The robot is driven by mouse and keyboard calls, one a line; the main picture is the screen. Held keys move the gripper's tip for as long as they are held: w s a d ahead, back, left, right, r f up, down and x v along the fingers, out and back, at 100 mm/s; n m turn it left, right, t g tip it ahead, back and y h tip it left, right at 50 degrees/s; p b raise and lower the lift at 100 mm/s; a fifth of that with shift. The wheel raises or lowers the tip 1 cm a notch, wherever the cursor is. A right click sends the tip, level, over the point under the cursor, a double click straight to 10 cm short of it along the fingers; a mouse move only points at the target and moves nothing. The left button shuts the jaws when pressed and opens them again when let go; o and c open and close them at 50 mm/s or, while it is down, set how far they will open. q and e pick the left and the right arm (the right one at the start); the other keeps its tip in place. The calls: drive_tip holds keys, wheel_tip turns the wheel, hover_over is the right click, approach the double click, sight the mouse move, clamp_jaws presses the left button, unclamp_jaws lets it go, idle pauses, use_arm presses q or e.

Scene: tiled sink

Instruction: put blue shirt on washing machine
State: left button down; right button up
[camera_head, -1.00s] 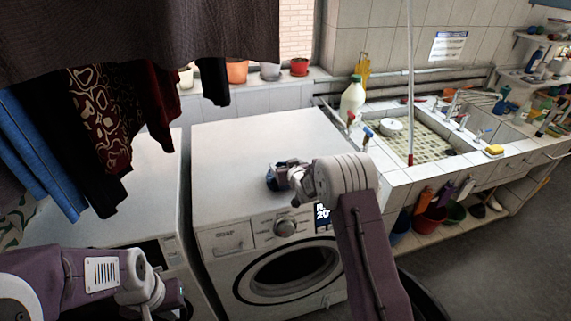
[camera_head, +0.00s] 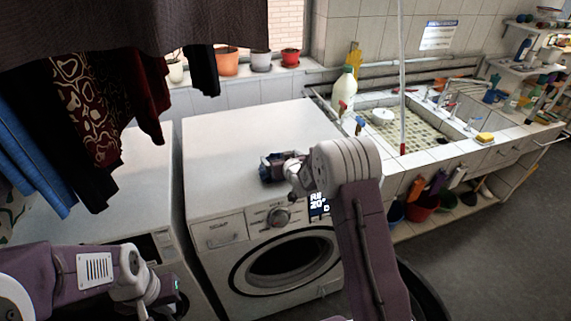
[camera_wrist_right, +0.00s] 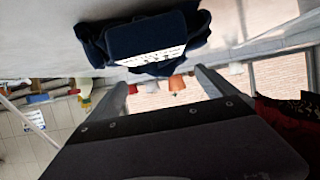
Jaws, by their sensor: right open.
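The white washing machine (camera_head: 245,140) stands in the middle of the head view, its round door facing front. A dark blue folded shirt (camera_wrist_right: 148,38) with a white printed patch lies on a white surface in the right wrist view. My right gripper (camera_wrist_right: 160,82) is open, its two fingers apart just short of the shirt. In the head view my right gripper (camera_head: 278,168) is over the machine's top, at a small dark blue patch that its wrist partly hides. My left gripper (camera_head: 168,296) is low at the left; its fingers are dark and unclear.
Dark clothes (camera_head: 90,110) and a blue cloth (camera_head: 30,150) hang at the left above a second white machine (camera_head: 135,195). Flower pots (camera_head: 226,62) line the sill behind. A tiled sink (camera_head: 420,130) with a bottle (camera_head: 344,92) beside it is at the right.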

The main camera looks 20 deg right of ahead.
drive_tip(key=b+v, duration=0.2)
drive_tip(key=v, duration=0.7)
drive_tip(key=s+f+g, duration=0.3)
drive_tip(key=s+g, duration=0.1)
drive_tip(key=s, duration=0.5)
drive_tip(key=s+a+f+g, duration=0.1)
drive_tip(key=s+f+g, duration=0.3)
drive_tip(key=s, duration=0.6)
drive_tip(key=s+a+f+g, duration=0.1)
drive_tip(key=s+f+g, duration=0.2)
drive_tip(key=s, duration=0.7)
drive_tip(key=shift+f+m+g+p, duration=0.3)
drive_tip(key=shift+g, duration=0.3)
drive_tip(key=shift+s+a, duration=0.1)
